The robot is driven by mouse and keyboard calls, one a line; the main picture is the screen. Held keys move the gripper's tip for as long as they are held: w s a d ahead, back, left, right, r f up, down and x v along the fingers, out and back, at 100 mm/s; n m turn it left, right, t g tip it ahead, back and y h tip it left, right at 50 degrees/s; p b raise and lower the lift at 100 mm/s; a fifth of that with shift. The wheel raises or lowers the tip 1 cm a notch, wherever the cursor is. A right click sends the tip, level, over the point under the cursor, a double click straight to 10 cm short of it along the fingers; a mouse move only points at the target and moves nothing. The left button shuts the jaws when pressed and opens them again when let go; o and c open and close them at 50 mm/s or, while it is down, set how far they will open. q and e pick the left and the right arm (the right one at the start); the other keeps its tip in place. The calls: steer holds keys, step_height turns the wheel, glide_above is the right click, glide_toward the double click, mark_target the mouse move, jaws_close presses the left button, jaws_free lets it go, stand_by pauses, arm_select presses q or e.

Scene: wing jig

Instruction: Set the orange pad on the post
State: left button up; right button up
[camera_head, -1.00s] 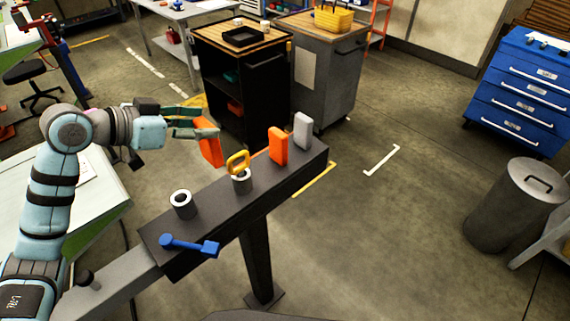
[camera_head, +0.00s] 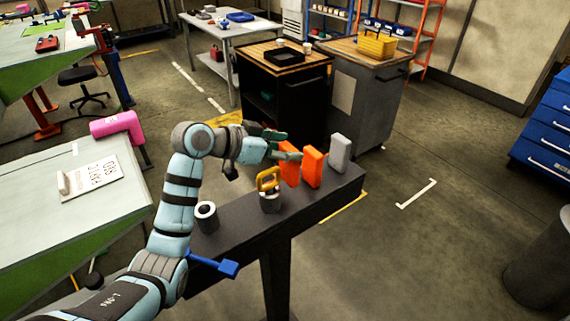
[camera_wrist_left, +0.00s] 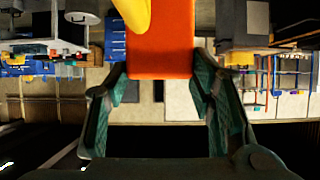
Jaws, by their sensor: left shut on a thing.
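My left gripper (camera_head: 286,147) is shut on an orange pad (camera_head: 290,171), which hangs from its fingers over the dark beam (camera_head: 330,200). In the left wrist view the orange pad (camera_wrist_left: 160,50) is between the two green fingers (camera_wrist_left: 158,85). A second orange pad (camera_head: 312,169) stands on the beam just right of the held one. A grey pad (camera_head: 340,153) stands at the beam's far end. I cannot tell if the held pad touches the beam; no bare post shows clearly under it. My right gripper is not in view.
A yellow clip-like piece (camera_head: 268,179) sits on a round holder (camera_head: 271,202) close to the held pad. A light ring-topped holder (camera_head: 207,216) and a blue handle (camera_head: 228,268) are at the beam's near end.

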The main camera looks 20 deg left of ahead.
arm_select(q)
steer(key=f, duration=0.4)
steer(key=shift+s+d+f, duration=0.1)
steer(key=shift+s+d, duration=0.05)
steer(key=shift+s, duration=0.1)
steer(key=shift+w, duration=0.1)
steer(key=o, duration=1.5)
steer(key=shift+f, duration=0.1)
glide_toward(285, 162)
steer(key=shift+v, duration=1.2)
steer(key=shift+f, duration=0.1)
